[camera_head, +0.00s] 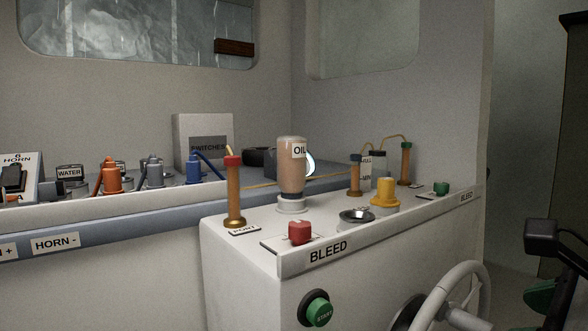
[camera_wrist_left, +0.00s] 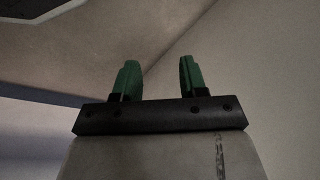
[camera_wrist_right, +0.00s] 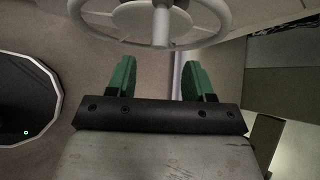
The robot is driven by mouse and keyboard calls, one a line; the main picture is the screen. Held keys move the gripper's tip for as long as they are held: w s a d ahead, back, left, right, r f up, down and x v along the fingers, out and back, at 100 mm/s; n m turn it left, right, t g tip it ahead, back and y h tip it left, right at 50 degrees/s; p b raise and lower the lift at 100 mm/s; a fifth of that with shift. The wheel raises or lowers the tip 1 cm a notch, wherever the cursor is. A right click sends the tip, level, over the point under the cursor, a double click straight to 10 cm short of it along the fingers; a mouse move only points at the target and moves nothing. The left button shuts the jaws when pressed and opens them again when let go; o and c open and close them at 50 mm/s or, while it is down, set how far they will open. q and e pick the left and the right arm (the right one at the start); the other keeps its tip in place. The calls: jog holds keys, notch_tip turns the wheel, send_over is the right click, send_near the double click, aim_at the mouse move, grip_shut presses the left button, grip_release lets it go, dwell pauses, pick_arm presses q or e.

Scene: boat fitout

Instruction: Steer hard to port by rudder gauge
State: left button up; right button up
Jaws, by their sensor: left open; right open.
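A light grey steering wheel (camera_head: 456,307) stands at the lower right in the head view, on the front of the white console. Its rim and hub (camera_wrist_right: 162,12) also show at the top of the right wrist view. My right gripper (camera_wrist_right: 158,78) is open and empty, with its green fingers pointing toward the wheel but apart from it. In the head view only part of my right arm shows at the right edge. My left gripper (camera_wrist_left: 156,78) is open and empty, facing plain pale surfaces. I cannot make out a rudder gauge for certain.
The console top holds an oil bottle (camera_head: 292,168), a red knob (camera_head: 300,232), a yellow fitting (camera_head: 385,192) and a brown post with a red cap (camera_head: 233,192). A green START button (camera_head: 318,309) is on its front. Coloured connectors and a switches box (camera_head: 204,143) stand behind left.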

aim_at(474, 329)
pick_arm(q)
jog(key=shift+s, duration=0.1)
pick_arm(e)
jog(key=s+a+m+g+y+p, duration=0.1)
jog(key=a+m+g+y+p, duration=0.7)
jog(key=m+y+p, duration=0.7)
jog(key=d+f+m+t+h+p, duration=0.3)
jog(key=d+m+t+p, duration=0.3)
jog(key=m, duration=0.6)
jog(key=d+f+m+t+h+p, duration=0.35)
jog(key=d+m+t+p, duration=0.3)
jog(key=m, duration=0.55)
jog(key=shift+g, duration=0.25)
jog(key=p+x, duration=0.1)
jog(key=x, duration=1)
jog(key=shift+w+d+f, duration=0.1)
jog(key=shift+w+d, duration=0.05)
pick_arm(q)
jog(key=s+a+r+g, duration=0.1)
jog(key=s+r, duration=0.1)
jog(key=s, duration=0.7)
jog(key=s+a+r, duration=0.2)
jog(key=s+r, duration=0.1)
jog(key=s, duration=0.6)
jog(key=shift+s+g, duration=0.15)
jog(key=shift+g, duration=0.25)
jog(key=shift+a+r, duration=0.1)
